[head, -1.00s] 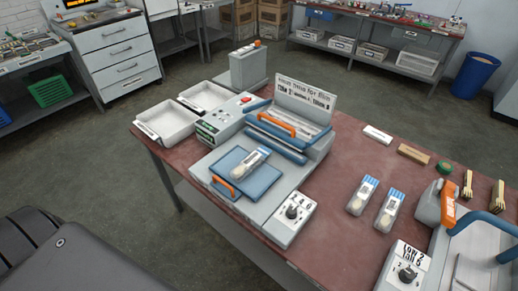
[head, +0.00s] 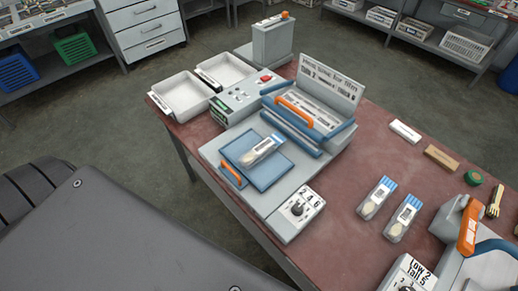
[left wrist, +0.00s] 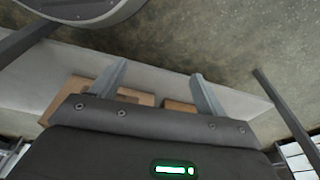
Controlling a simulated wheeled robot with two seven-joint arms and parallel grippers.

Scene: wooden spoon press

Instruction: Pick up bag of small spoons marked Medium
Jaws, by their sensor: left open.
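A clear bag with a blue-and-white top and a pale spoon (head: 262,150) lies on the blue pad (head: 258,174) of the press (head: 246,131). Two similar bags lie on the red-brown table to the right of the press, the nearer-left one (head: 375,199) and another (head: 403,219) beside it. Their print is too small to read, so I cannot tell which says Medium. My left gripper (left wrist: 160,88) shows in the left wrist view with its fingers wide apart and nothing between them. Neither gripper shows in the head view.
Two white trays (head: 180,95) stand at the table's far left. A dial box (head: 296,211) adjoins the press. A white block (head: 405,131), a wooden block (head: 441,158) and a green roll (head: 473,177) lie to the right. A second machine (head: 455,225) stands at the right edge.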

